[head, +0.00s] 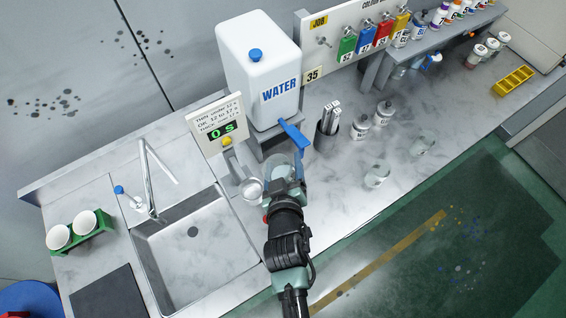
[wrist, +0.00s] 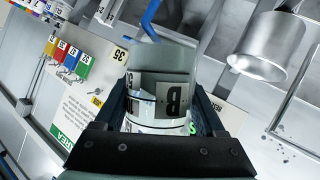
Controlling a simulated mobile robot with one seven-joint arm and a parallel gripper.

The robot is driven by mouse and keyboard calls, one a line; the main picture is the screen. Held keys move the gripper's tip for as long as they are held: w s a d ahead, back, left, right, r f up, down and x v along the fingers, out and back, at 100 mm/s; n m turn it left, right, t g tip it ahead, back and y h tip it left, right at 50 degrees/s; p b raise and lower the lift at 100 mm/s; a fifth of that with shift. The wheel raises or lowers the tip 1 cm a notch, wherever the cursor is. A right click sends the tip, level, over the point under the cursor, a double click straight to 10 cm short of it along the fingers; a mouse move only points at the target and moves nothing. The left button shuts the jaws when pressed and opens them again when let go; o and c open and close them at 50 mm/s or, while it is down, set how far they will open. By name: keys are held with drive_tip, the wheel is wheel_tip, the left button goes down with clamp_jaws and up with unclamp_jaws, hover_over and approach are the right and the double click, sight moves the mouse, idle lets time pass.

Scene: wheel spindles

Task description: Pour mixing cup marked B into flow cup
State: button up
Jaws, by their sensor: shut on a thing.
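My gripper (head: 284,188) is shut on the mixing cup marked B (head: 276,168), a clear cup beside the sink. The flow cup (head: 252,189) is a small metal cup just left of my gripper in the head view. It also shows in the wrist view (wrist: 268,48), at the upper right, apart from the held cup.
A white water container (head: 256,70) with a blue tap (head: 294,137) stands just behind my gripper. The timer sign (head: 218,126) reads 0 s. The sink (head: 186,250) lies to the left. Two clear cups (head: 376,176) (head: 421,143) stand to the right.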

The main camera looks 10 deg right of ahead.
sight(282, 173)
wheel_tip(282, 173, down, 4)
drive_tip(key=n+h+b, duration=0.2)
drive_tip(key=n+b, duration=0.1)
drive_tip(key=b, duration=0.4)
drive_tip(key=shift+a+b, duration=0.15)
drive_tip(key=shift+b, duration=0.15)
drive_tip(key=shift+f+n+h+b, duration=0.25)
drive_tip(key=shift+n+h+b, duration=0.25)
drive_tip(key=shift+b, duration=0.25)
drive_tip(key=shift+r+n+h+b, duration=0.2)
drive_tip(key=shift+n+h+b, duration=0.2)
drive_tip(key=shift+n+b, duration=0.15)
idle(2.9)
drive_tip(key=shift+r+n+h+b, duration=0.35)
drive_tip(key=shift+r+n+h, duration=0.05)
drive_tip(key=shift+n, duration=0.15)
idle(2.0)
